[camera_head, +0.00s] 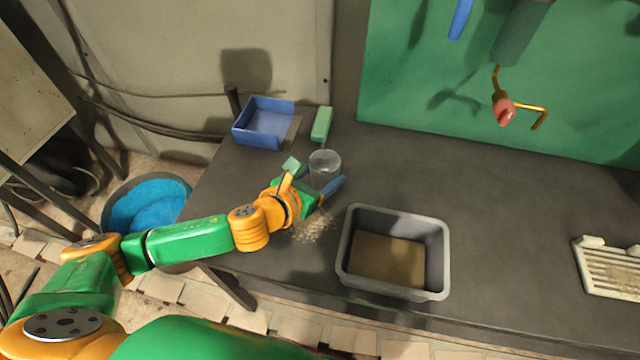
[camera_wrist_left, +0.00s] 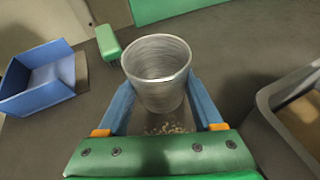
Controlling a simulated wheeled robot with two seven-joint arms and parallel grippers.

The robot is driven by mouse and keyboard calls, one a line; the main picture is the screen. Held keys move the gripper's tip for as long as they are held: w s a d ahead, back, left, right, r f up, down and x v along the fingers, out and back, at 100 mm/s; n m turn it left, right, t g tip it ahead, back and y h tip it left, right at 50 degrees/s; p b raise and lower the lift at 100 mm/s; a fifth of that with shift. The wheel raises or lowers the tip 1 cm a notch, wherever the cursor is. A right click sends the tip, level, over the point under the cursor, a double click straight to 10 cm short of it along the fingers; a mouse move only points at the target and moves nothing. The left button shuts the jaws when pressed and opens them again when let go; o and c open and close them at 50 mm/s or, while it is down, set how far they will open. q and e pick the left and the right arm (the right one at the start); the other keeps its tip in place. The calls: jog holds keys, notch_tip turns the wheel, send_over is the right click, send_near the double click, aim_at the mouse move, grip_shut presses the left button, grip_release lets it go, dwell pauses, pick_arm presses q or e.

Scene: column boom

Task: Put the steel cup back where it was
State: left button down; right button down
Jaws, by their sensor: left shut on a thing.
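The steel cup (camera_head: 325,163) is upright between the fingers of my left gripper (camera_head: 318,184), near the middle of the dark table. In the left wrist view the cup (camera_wrist_left: 158,68) looks empty, with its open rim facing up. The blue fingers of my left gripper (camera_wrist_left: 163,103) are shut on its two sides. I cannot tell whether the cup's base touches the table. A patch of pale grains (camera_head: 314,228) lies on the table just in front of the gripper. My right gripper is not in view.
A grey bin (camera_head: 441,250) with a brown bottom stands right of the gripper. A blue open tray (camera_head: 252,139) and a green brush (camera_head: 321,123) are at the back left. A white slatted rack (camera_head: 609,270) lies far right. The table between bin and rack is clear.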

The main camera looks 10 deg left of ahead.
aim_at(321, 184)
pick_arm(q)
jog(key=shift+w+a+f+b, duration=0.15)
jog(key=shift+w+f, duration=0.05)
jog(key=shift+f, duration=0.9)
jog(key=shift+w+a+f+b, duration=0.15)
jog(key=shift+w+f, duration=0.05)
jog(key=shift+f, duration=0.85)
jog(key=shift+f, duration=0.1)
jog(key=shift+c, duration=0.2)
grip_release()
jog(key=shift+s+r, duration=0.15)
jog(key=shift+r, duration=0.05)
jog(key=v, duration=1.1)
jog(key=shift+a+f, duration=0.1)
jog(key=shift+s+a+r, duration=0.1)
jog(key=shift+s+r, duration=0.2)
